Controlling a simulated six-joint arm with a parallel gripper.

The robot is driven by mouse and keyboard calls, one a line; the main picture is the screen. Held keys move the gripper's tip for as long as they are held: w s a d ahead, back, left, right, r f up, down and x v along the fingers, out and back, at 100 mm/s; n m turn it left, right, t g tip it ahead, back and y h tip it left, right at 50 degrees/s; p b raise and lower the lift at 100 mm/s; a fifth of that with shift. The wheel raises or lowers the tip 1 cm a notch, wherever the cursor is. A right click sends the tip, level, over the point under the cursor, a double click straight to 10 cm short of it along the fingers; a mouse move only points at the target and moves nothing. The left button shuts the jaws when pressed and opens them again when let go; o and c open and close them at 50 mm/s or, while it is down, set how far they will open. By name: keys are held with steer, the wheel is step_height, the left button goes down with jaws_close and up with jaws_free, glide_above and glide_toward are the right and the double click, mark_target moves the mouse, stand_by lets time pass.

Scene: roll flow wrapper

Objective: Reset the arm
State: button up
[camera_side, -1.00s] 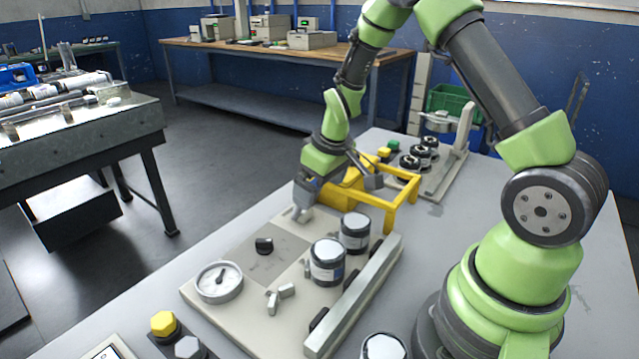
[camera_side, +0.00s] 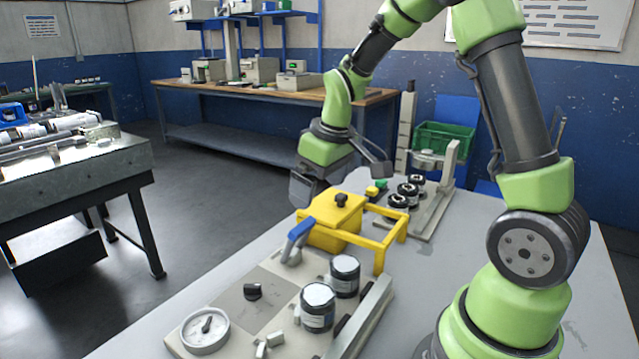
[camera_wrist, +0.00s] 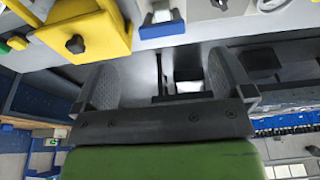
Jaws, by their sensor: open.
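My gripper (camera_side: 306,187) is raised above the far end of the control plate, just left of the yellow box. In the wrist view its two fingers (camera_wrist: 165,75) stand wide apart with nothing held between them. The pale control plate (camera_side: 222,299) lies on the grey table, with a round gauge (camera_side: 204,331), a black knob (camera_side: 252,291) and a blue-handled lever (camera_side: 299,236). The lever's blue handle also shows in the wrist view (camera_wrist: 162,29), beyond the fingertips and apart from them.
The yellow box with its frame (camera_side: 335,224) stands close to my gripper. Two dark, white-topped cylinders (camera_side: 317,307) stand on the plate. Several black-and-white rollers (camera_side: 408,192) and a green crate (camera_side: 443,138) are farther back. The space above the plate is clear.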

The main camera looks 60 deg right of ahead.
steer(key=s+a+r+m+t+y, duration=0.1)
steer(key=s+a+r+m+t, duration=0.1)
steer(key=s+a+r, duration=0.3)
steer(key=s+a+r+m+t+y, duration=0.1)
steer(key=s+a+r+m+t, duration=0.1)
steer(key=s+a+r, duration=0.4)
steer(key=s, duration=0.5)
steer(key=shift+r, duration=0.25)
steer(key=shift+s, duration=0.1)
